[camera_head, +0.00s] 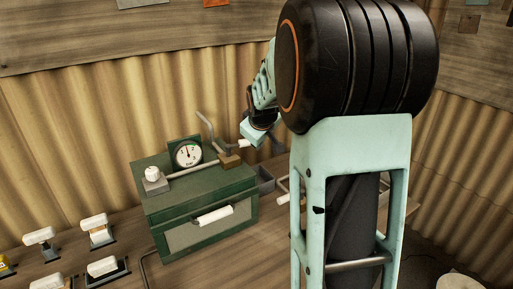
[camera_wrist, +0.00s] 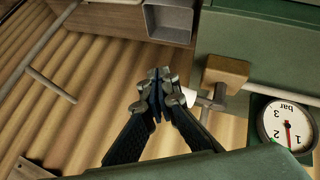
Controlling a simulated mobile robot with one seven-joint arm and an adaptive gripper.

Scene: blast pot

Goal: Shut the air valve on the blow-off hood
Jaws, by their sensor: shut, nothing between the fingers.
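The blow-off hood is a dark green box (camera_head: 200,205) on the bench, with a round pressure gauge (camera_head: 188,154) standing at its back. A brass valve block (camera_head: 229,158) sits at the box's right end; it also shows in the wrist view (camera_wrist: 226,72). A valve lever with a white grip (camera_head: 243,143) reaches from the block toward my gripper; in the wrist view the white grip (camera_wrist: 188,97) lies just right of the fingers. My gripper (camera_wrist: 158,76) is shut and empty beside the grip. Whether they touch is unclear. In the head view my wrist partly hides the fingers.
A bent grey pipe (camera_head: 206,127) rises behind the valve. A white-gripped handle (camera_head: 215,215) is on the box front. A grey open bin (camera_head: 265,180) stands right of the box. Several white-handled items (camera_head: 97,230) lie at left. A corrugated wall (camera_head: 90,130) is close behind.

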